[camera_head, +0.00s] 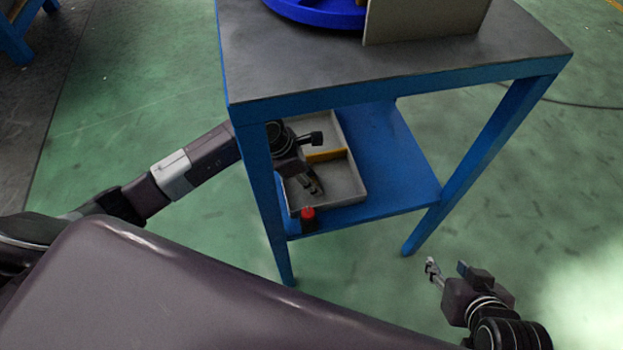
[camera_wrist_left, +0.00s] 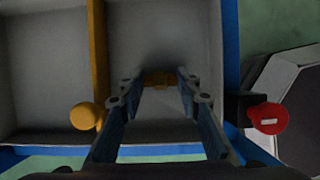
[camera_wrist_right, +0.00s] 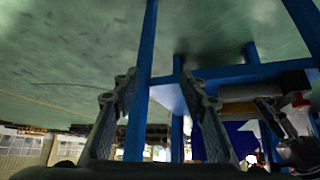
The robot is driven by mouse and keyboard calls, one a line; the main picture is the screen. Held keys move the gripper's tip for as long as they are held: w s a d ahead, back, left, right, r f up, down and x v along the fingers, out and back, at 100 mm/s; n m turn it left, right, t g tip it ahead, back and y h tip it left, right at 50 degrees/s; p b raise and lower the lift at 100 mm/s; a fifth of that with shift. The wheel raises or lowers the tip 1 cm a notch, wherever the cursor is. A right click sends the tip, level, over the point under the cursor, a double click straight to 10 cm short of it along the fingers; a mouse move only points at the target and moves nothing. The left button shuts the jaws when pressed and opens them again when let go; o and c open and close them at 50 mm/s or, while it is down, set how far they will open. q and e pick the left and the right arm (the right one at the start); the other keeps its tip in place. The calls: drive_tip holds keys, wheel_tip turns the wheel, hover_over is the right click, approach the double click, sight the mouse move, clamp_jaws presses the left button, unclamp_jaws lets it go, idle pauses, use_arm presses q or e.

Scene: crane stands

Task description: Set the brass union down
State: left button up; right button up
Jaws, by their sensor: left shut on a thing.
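The brass union (camera_wrist_left: 160,80) shows as a small brass-coloured piece between the fingertips of my left gripper (camera_wrist_left: 155,82) in the left wrist view. That gripper is shut on it. In the head view the left gripper (camera_head: 317,188) reaches under the tabletop, fingers down over the near compartment of a grey tray (camera_head: 345,181). The union is too small to make out there. I cannot tell whether it touches the tray floor. My right gripper (camera_head: 433,269) is open and empty, off to the right of the stand; its spread fingers show in the right wrist view (camera_wrist_right: 158,85).
The tray, with a yellow divider (camera_head: 327,155), rests on the blue lower shelf (camera_head: 400,165). A red-topped item (camera_head: 308,214) is at the shelf's front edge. The blue legs and the tabletop (camera_head: 440,70) close in around my left arm. A blue round object (camera_head: 318,10) and a beige panel (camera_head: 420,20) stand on top.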

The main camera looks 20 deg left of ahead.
use_arm(q)
drive_tip(key=o, duration=1.2)
use_arm(e)
drive_tip(key=shift+w+r, duration=0.1)
use_arm(q)
drive_tip(key=p+v, duration=0.2)
drive_tip(key=v, duration=0.5)
drive_tip(key=shift+s+a+r, duration=0.1)
drive_tip(key=shift+a+r, duration=0.05)
drive_tip(key=shift+r, duration=0.15)
use_arm(e)
drive_tip(key=s+d+f+g, duration=0.1)
drive_tip(key=s+g, duration=0.1)
drive_tip(key=s, duration=0.2)
drive_tip(key=s+d+f+g+h, duration=0.1)
drive_tip(key=s+g, duration=0.1)
drive_tip(key=s, duration=0.3)
drive_tip(key=shift+d+f, duration=0.3)
drive_tip(key=shift+f, duration=0.1)
